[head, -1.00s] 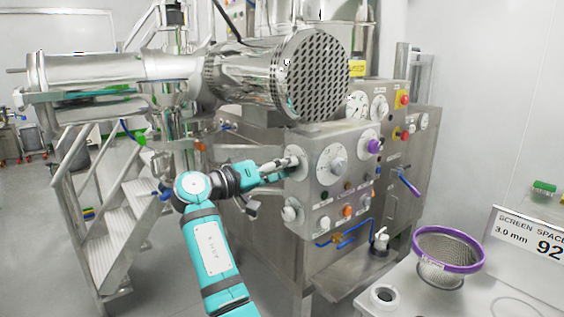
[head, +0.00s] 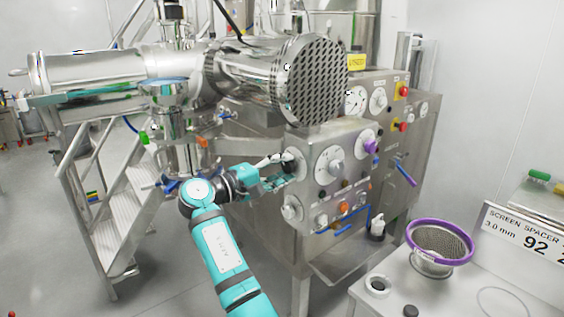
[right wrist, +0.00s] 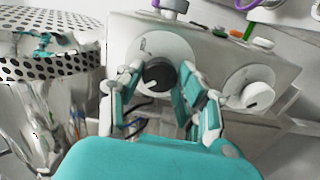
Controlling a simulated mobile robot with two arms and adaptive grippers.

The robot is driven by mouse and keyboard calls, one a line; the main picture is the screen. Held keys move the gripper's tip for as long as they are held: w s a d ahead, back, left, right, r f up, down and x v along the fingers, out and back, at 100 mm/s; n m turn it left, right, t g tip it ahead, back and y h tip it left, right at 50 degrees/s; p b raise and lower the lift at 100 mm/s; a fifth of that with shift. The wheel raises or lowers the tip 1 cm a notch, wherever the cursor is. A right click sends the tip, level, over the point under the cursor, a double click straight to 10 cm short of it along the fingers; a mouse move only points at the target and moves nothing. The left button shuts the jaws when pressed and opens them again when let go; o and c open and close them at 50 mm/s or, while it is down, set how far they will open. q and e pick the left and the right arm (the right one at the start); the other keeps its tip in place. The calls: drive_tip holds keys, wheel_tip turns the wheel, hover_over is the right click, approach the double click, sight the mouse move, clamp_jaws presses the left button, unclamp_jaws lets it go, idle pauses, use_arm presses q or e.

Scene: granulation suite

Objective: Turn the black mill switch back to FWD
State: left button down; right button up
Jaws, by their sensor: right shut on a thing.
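The black mill switch (right wrist: 158,75) is a round dark knob on a pale dial plate (right wrist: 152,48) at the left end of the steel control panel (head: 345,185). In the right wrist view my right gripper (right wrist: 160,78) has one finger on each side of the knob and is shut on it. In the head view the same gripper (head: 284,168) meets the panel's left side, and its fingers cover most of the switch. Dial lettering is too small to read. My left gripper is not in view.
A white knob (head: 291,208) sits below the switch and a larger white dial (head: 329,166) to its right. The perforated mill drum (head: 312,80) overhangs the panel. A purple-rimmed sieve (head: 440,243) stands on the counter at right.

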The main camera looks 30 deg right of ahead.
drive_tip(key=shift+r+n, duration=0.1)
drive_tip(key=shift+n, duration=0.4)
drive_tip(key=o, duration=1.1)
drive_tip(key=shift+o, duration=0.2)
drive_tip(key=a, duration=0.7)
drive_tip(key=shift+s+a, duration=0.2)
drive_tip(key=shift+s, duration=0.05)
